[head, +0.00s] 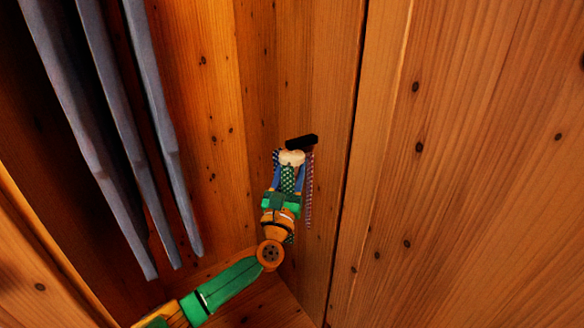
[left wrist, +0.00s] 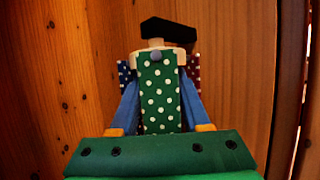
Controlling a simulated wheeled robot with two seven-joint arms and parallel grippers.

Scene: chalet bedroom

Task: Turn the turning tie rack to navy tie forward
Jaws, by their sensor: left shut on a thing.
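The turning tie rack (head: 292,157) hangs on the wooden wall under a black bracket (head: 302,142); its cream-coloured top also shows in the left wrist view (left wrist: 143,56). A green tie with white dots (left wrist: 158,95) faces the left wrist camera. A navy dotted tie (left wrist: 125,75) shows at its left, partly hidden behind a finger. A maroon dotted tie (left wrist: 193,75) shows at its right, also partly hidden. My left gripper (head: 288,169) is shut on the tie rack, with its blue fingers on either side of the green tie. My right gripper is not in view.
Long grey-blue hanging panels or cloths (head: 115,120) fill the left of the head view. Wooden walls close in behind the rack, and a wide wooden panel (head: 470,160) stands close at right.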

